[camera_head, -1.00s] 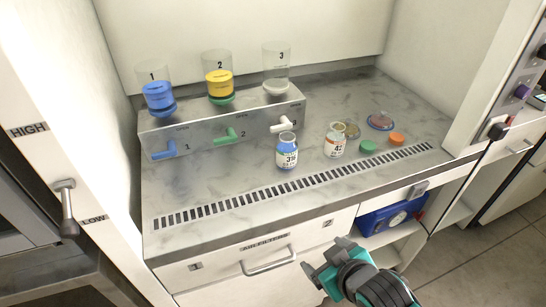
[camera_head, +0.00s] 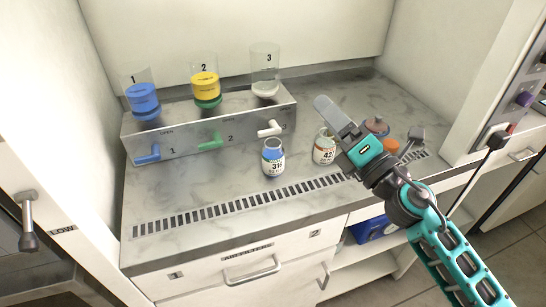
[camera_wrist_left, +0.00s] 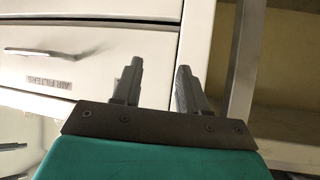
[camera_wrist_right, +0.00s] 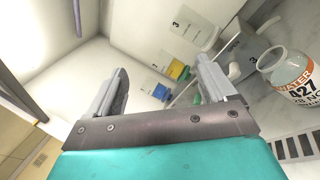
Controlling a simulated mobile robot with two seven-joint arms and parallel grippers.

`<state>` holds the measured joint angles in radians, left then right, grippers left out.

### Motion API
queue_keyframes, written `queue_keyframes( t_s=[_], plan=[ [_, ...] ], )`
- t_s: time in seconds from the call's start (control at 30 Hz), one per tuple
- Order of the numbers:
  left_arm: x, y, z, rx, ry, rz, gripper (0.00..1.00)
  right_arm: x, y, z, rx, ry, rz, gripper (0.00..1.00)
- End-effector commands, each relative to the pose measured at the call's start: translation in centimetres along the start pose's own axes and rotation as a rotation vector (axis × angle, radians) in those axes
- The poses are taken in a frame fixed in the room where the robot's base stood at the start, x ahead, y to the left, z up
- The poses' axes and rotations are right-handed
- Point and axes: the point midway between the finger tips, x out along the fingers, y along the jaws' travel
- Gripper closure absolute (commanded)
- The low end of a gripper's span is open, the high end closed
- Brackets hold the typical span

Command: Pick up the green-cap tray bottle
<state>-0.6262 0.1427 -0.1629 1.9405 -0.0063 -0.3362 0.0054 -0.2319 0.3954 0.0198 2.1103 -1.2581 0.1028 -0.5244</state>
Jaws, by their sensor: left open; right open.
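No bottle wearing a green cap shows. A blue bottle (camera_head: 273,160) and a clear, orange-labelled water bottle (camera_head: 323,152) stand upright and open-topped on the marble counter. The water bottle is large at the right of the right wrist view (camera_wrist_right: 300,78), marked 427. My right gripper (camera_head: 368,115) is open and empty above the counter, just right of the water bottle; its fingers also show in its wrist view (camera_wrist_right: 162,68). The green cap is hidden behind it. My left gripper (camera_wrist_left: 159,66) is open and empty in front of the drawers, outside the head view.
A metal dispenser block (camera_head: 215,133) with blue, green and white taps carries several numbered containers at the back left. An orange cap (camera_head: 390,145) lies right of my right gripper. A slotted vent (camera_head: 235,206) runs along the front. The counter's left front is clear.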

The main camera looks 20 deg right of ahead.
Motion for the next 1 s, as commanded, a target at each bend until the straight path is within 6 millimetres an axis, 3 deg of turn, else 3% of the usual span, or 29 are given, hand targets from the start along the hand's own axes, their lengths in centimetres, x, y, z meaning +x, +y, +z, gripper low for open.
queue_keyframes(
  t_s=[0.1, 0.2, 0.4, 0.57, 1.0],
  plan=[
    [0.0, 0.0, 0.0, 0.000, 0.000, 0.000, 0.57, 0.7, -0.7, -2.6, -0.338, 0.243, 0.078, 0.16],
    [0.0, 0.0, 0.0, 0.000, 0.000, -0.001, 0.57, 0.2, -2.7, -4.4, -0.571, 0.438, 0.106, 0.16],
    [0.0, -0.1, 0.0, 0.000, 0.000, -0.001, 0.57, -1.4, -6.7, -5.8, -0.843, 0.716, 0.107, 0.16],
    [0.0, -0.1, 0.0, 0.000, 0.000, -0.001, 0.57, -1.6, -8.1, -6.4, -0.905, 0.795, 0.101, 0.16],
    [-0.1, 0.0, -0.2, 0.000, 0.000, -0.001, 0.57, 3.1, -9.7, -11.0, -0.906, 0.799, 0.102, 0.16]
  ],
)
